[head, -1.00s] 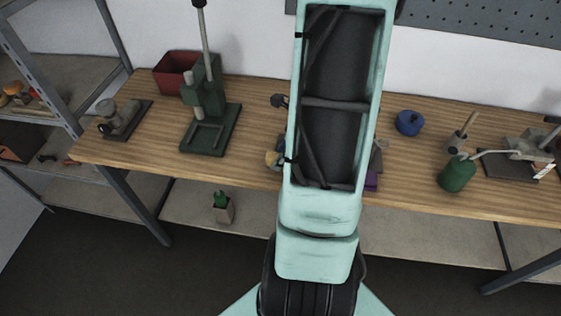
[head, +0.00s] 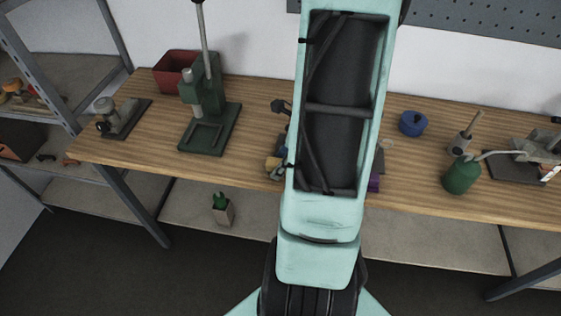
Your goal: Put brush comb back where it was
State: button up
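I cannot make out the brush comb in the head view. My own pale green arm covers the middle of the wooden workbench (head: 420,185), and my gripper is hidden behind it. Small objects peek out at the arm's edges: a dark knob-like thing (head: 281,106) and a yellowish and grey thing (head: 273,166) on the left, and a purple thing (head: 374,183) on the right. I cannot tell what these are or whether my gripper touches any of them.
A green press (head: 207,120), a red bin (head: 174,72) and a grey device on a dark plate (head: 122,120) stand on the left. A blue lidded pot (head: 413,124), a green oil can (head: 461,176) and a brush-like handled tool (head: 466,133) stand on the right. A potted cactus (head: 222,210) sits on the lower shelf.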

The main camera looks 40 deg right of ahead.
jog(key=shift+r, duration=0.1)
jog(key=shift+d+r, duration=0.1)
jog(key=shift+r, duration=0.2)
jog(key=p+v, duration=0.1)
jog(key=v, duration=1)
jog(key=shift+s+r+p, duration=0.15)
jog(key=shift+r+p, duration=0.1)
jog(key=shift+p, duration=0.05)
